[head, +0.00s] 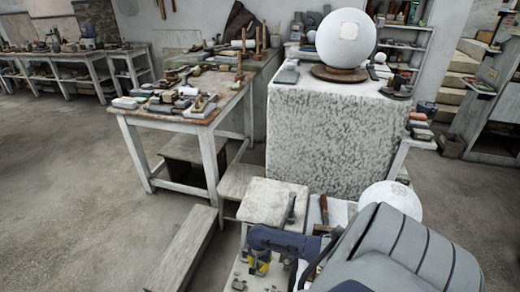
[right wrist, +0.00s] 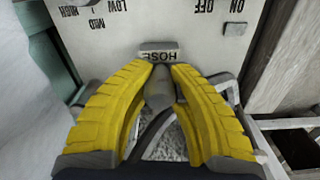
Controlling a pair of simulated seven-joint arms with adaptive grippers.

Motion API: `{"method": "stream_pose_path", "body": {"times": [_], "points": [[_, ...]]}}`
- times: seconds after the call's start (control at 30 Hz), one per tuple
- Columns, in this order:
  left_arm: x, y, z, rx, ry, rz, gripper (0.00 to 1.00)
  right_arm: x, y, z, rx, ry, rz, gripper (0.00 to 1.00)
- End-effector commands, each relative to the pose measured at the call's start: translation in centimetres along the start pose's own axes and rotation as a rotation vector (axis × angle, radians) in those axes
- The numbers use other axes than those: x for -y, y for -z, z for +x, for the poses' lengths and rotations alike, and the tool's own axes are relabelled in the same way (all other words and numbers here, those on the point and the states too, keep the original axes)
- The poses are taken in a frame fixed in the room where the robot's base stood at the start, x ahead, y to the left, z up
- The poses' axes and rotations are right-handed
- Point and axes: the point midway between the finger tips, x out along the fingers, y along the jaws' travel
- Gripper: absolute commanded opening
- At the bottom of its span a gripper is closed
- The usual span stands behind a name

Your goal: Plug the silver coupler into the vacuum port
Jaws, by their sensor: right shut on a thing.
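My right gripper (head: 258,266) is at the bottom middle of the head view, over a pale panel. In the right wrist view its yellow fingers (right wrist: 160,72) are shut on the silver coupler (right wrist: 160,90), a small grey piece between the fingertips. A dark hose (right wrist: 150,132) trails below the coupler. Beyond the fingertips is the pale panel (right wrist: 185,25), with an upside-down HOSE label (right wrist: 158,56) just past them. The vacuum port itself is not visible, so I cannot tell whether the coupler touches it. My left gripper is not in view.
The panel also has ON, OFF, LOW and MED markings and a dark block (right wrist: 237,37). In the head view, a speckled stone block (head: 330,130) carries a white plaster sphere (head: 346,38). A cluttered table (head: 180,124) stands left. Floor at left is clear.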

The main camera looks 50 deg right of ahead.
Motion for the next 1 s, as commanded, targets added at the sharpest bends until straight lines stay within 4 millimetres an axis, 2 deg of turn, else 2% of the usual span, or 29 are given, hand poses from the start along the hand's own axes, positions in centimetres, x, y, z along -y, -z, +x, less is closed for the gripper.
{"method": "stream_pose_path", "body": {"times": [0.83, 0.87, 1.0], "points": [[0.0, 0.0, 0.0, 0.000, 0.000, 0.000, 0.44, 0.1, 0.0, 1.7, 0.000, 0.001, 0.001, 0.00], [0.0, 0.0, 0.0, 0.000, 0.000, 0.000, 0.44, 0.1, 0.0, 1.7, 0.000, 0.002, 0.001, 0.19], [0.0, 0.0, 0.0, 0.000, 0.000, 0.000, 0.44, 0.1, 0.0, 1.7, 0.000, 0.001, 0.001, 0.35]]}}
